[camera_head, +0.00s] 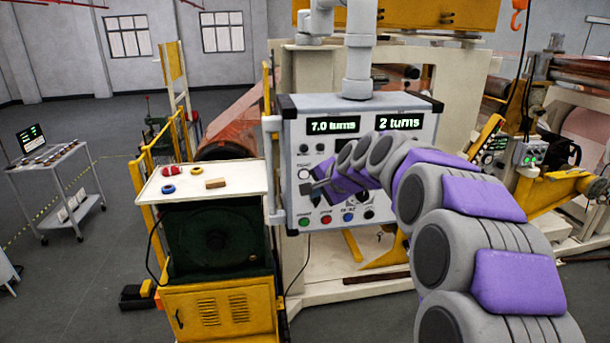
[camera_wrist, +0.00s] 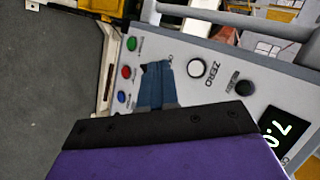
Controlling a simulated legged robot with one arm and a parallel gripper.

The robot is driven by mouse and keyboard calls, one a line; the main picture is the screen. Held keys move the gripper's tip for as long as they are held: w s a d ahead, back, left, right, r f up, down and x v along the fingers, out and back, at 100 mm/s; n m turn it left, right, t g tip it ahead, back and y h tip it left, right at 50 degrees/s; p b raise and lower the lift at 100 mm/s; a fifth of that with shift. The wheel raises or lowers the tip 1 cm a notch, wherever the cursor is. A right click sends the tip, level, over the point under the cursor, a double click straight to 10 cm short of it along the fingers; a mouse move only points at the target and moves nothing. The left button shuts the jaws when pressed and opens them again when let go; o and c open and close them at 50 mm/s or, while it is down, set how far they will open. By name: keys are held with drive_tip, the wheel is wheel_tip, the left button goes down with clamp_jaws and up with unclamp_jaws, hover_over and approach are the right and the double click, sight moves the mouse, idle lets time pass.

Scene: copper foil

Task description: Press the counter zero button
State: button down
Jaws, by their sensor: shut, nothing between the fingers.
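The grey control panel (camera_head: 425,128) faces me and shows "7.0 turns" and "2 turns" on its displays. A round white button (camera_head: 304,174) is on its left side. In the wrist view this white button (camera_wrist: 196,68) has the word ZERO beside it. My gripper (camera_head: 317,187) is shut and empty, in front of the panel, just below and right of the white button. In the wrist view its closed fingers (camera_wrist: 157,68) lie left of the button, apart from it in the picture. The fingertips' distance from the panel face is unclear.
Green (camera_head: 304,221), red (camera_head: 326,219) and blue (camera_head: 348,217) buttons line the panel's lower edge. A black knob (camera_wrist: 244,88) is beyond the white button in the wrist view. A white-topped stand (camera_head: 230,186) with small items is left of the panel; a cart (camera_head: 60,185) is farther left.

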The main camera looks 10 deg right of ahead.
sight(304, 175)
drive_tip(key=w, duration=0.2)
drive_tip(key=w+a+p, duration=0.1)
drive_tip(key=w, duration=0.1)
drive_tip(key=w+a+p, duration=0.1)
drive_tip(key=shift+w+a, duration=0.15)
drive_tip(key=shift+w, duration=0.25)
drive_tip(key=shift+d, duration=1.2)
drive_tip(key=shift+a, duration=1.05)
drive_tip(key=shift+d, duration=0.15)
drive_tip(key=shift+d, duration=0.15)
